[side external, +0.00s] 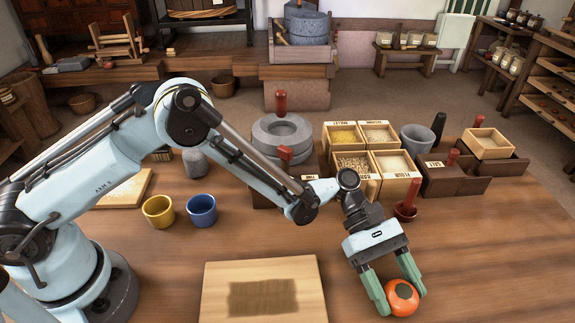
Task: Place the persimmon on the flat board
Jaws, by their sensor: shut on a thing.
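The persimmon (404,299) is a round orange fruit with a dark green patch at the front right of the side external view. My gripper (397,296) has green fingers and is shut on the persimmon, one finger on each side. I cannot tell whether the persimmon touches the table or is a little above it. The flat board (222,289) is pale wood with a darker brown rectangle in its middle. It lies on the table to the left of my gripper, cut off by the lower picture edge. Nothing stands on its visible part.
A yellow cup (158,212) and a blue cup (202,210) stand behind the board to the left. Grain boxes (352,163), a grey stone quern (281,136) and a red-handled tool (408,203) stand behind my gripper. The table (490,260) is clear at right.

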